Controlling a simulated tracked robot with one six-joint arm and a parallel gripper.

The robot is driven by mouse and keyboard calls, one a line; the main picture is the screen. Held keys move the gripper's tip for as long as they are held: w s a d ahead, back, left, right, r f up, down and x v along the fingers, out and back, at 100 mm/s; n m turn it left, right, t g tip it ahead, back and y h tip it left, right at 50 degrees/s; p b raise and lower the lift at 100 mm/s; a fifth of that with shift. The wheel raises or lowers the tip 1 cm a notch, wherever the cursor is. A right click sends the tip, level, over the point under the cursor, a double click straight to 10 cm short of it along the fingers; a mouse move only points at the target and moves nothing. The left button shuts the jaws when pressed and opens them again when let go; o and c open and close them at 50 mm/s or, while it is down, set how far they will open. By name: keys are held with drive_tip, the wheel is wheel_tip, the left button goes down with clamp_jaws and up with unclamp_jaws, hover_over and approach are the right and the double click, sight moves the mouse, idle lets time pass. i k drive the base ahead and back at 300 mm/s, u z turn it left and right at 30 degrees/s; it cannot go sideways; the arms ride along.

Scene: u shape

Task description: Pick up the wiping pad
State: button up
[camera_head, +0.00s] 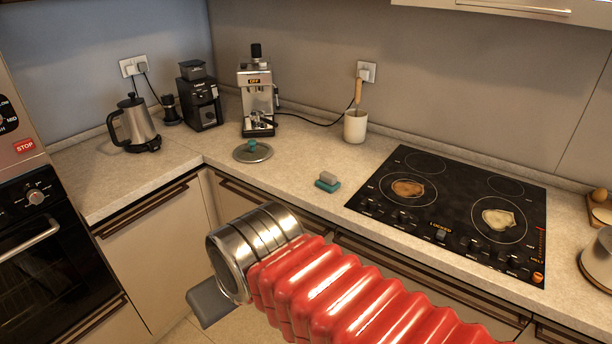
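The wiping pad (327,182) is a small block, teal with a grey part, lying on the counter left of the cooktop. My arm, with a red ribbed sleeve and a metal cuff, reaches in from the lower right, in front of the counter. A grey part at its end, seemingly my gripper (211,303), shows below and left of the cuff. It is apart from the pad and lower in the picture. Its fingers cannot be made out, so whether it is open or shut cannot be told.
A lid (252,152) with a teal knob lies behind and left of the pad. A black cooktop (440,238) with food on two burners is to the right. A utensil cup (355,127), espresso machine (257,95), grinder (200,103) and kettle (134,124) stand along the back.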

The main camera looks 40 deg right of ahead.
sight(327, 182)
drive_tip(key=z, duration=0.25)
drive_tip(key=i, duration=1)
drive_tip(key=z, duration=0.6)
